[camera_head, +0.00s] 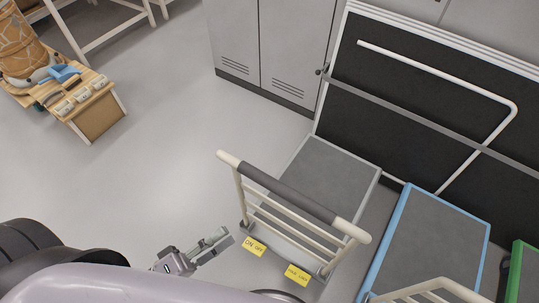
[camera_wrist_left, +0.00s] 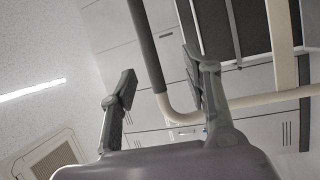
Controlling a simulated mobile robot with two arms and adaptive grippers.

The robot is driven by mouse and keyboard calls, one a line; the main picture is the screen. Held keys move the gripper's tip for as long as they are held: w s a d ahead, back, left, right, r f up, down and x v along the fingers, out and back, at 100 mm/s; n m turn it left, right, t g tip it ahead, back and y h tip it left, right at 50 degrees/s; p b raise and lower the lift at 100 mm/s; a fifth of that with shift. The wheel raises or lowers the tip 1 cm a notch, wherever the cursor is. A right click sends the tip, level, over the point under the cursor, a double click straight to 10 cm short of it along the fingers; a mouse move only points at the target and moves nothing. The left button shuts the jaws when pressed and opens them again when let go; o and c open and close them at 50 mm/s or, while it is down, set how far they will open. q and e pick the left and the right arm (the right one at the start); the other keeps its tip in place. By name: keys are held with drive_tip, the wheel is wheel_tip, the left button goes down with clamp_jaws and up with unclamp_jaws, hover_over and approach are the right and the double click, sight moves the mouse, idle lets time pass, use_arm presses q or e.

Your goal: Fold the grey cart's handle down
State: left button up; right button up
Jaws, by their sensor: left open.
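The grey cart (camera_head: 328,172) stands in the middle of the head view, with a grey deck in a pale frame. Its cream handle (camera_head: 357,234) with a dark grey grip (camera_head: 290,192) stands up at the cart's near end. The handle also shows in the left wrist view (camera_wrist_left: 175,115), with its dark grip (camera_wrist_left: 146,45) crossing between the fingers in the picture. My left gripper (camera_head: 212,246) is open and empty, to the left of the handle's near end; it shows in the left wrist view (camera_wrist_left: 160,66) too. Contact is not visible. My right gripper is out of view.
Yellow labels (camera_head: 255,246) sit at the handle's foot. A blue-edged cart (camera_head: 430,240) and a green-edged cart (camera_head: 526,275) stand to the right. A black upright panel (camera_head: 420,110) and grey lockers (camera_head: 265,45) are behind. Open floor (camera_head: 160,160) lies left.

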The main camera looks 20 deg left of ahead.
sight(280, 195)
use_arm(q)
drive_tip(key=shift+h, duration=0.4)
drive_tip(key=p+x, duration=0.1)
drive_tip(key=x, duration=0.4)
drive_tip(key=r+p+x, duration=0.1)
drive_tip(key=x, duration=0.5)
drive_tip(key=s+r+p+x, duration=0.1)
drive_tip(key=x, duration=0.4)
drive_tip(key=shift+w+d+r, duration=0.1)
drive_tip(key=shift+w+d, duration=0.25)
drive_tip(key=shift+d, duration=0.1)
drive_tip(key=shift+w+d+p, duration=0.3)
drive_tip(key=shift+w, duration=0.05)
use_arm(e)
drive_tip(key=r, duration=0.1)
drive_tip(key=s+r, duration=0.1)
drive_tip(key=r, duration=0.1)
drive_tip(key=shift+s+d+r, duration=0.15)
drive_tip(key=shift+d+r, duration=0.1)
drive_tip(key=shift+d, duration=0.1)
use_arm(q)
drive_tip(key=shift+c, duration=0.5)
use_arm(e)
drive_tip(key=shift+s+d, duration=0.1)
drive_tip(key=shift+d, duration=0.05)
use_arm(q)
drive_tip(key=c, duration=0.4)
clamp_jaws()
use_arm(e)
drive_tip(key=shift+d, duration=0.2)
